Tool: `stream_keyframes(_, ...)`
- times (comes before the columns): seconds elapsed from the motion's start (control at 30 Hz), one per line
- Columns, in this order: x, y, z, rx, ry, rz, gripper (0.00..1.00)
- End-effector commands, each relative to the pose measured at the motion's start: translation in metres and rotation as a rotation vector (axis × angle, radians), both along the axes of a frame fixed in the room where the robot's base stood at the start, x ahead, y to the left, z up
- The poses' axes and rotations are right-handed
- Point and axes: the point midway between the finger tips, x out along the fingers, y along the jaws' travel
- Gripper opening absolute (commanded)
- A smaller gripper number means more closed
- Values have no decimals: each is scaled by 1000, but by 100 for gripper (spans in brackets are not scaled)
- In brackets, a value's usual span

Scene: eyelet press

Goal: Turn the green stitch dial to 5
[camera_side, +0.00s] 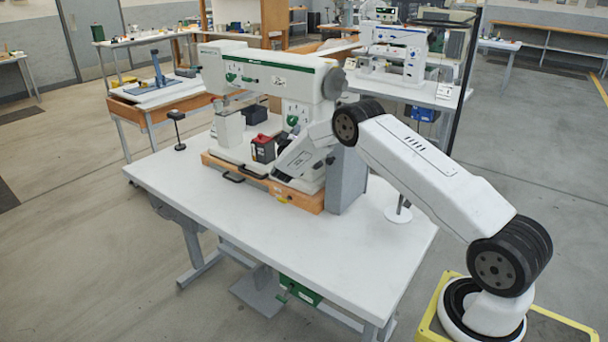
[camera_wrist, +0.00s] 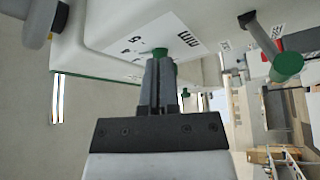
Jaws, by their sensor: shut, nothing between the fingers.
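The green stitch dial (camera_wrist: 160,53) sits on a white plate with printed digits, a 5 among them, in the wrist view. My gripper (camera_wrist: 158,62) is shut, its two grey fingertips together right at the dial and covering part of it. I cannot tell whether they touch it, nor which digit the dial points to. In the side view the white sewing machine (camera_side: 275,72) stands on the table, and a green dial (camera_side: 292,120) shows on its front near my wrist. My fingers are hard to make out there.
A green-tipped lever (camera_wrist: 287,66) sticks out to the right of the fingers in the wrist view. In the side view a dark box with a red part (camera_side: 263,148) stands by the machine's base. The front of the white table (camera_side: 270,240) is clear.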

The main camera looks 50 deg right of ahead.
Motion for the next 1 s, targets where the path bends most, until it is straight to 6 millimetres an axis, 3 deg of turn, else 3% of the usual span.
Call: stream_keyframes(1.0,8,0,-5,-2,-3,2,0)
